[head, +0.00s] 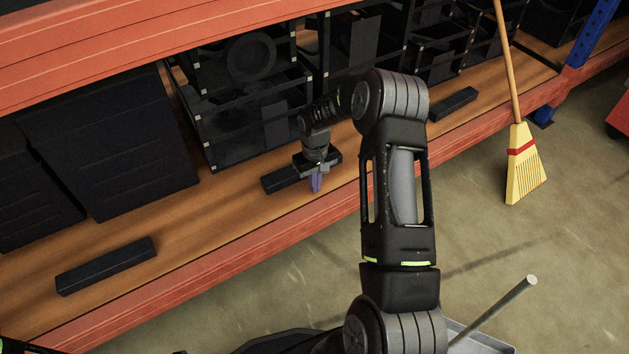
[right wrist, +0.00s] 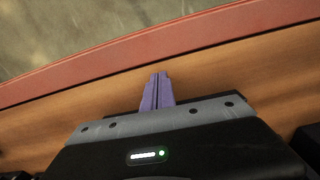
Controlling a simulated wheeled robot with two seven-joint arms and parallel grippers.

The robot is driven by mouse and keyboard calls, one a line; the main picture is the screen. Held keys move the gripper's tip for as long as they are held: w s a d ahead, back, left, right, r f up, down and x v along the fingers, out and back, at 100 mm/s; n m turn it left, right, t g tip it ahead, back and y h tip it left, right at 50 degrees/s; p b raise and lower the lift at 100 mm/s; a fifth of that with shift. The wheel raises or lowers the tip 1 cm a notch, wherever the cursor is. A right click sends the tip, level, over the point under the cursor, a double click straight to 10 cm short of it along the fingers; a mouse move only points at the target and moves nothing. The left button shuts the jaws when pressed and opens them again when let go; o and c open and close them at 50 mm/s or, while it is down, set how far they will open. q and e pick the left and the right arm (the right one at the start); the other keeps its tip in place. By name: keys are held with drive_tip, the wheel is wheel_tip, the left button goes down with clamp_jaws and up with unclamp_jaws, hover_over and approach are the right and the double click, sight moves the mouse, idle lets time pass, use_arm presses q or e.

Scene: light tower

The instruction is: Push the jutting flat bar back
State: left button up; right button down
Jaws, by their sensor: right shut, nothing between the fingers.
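Three black flat bars lie on the wooden shelf in the head view: a left bar (head: 106,266), a middle bar (head: 280,179) and a right bar (head: 454,104). None visibly hangs over the shelf's front edge; I cannot tell for sure which one juts. My right gripper (head: 316,185) points down at the middle bar's front side, its purple fingers shut and empty. It hides part of that bar, and whether they touch is unclear. In the right wrist view the shut fingers (right wrist: 156,90) show above bare wood. My left gripper is not in view.
Black crates (head: 255,105) and dark boxes (head: 120,140) stand behind the bars on the shelf (head: 215,228). An orange beam (head: 205,275) runs along its front edge. A yellow broom (head: 524,170) leans at the right. Bare wood lies between the left and middle bars.

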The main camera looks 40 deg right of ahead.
wheel_tip(320, 180, up, 10)
drive_tip(key=p, duration=0.3)
idle(0.5)
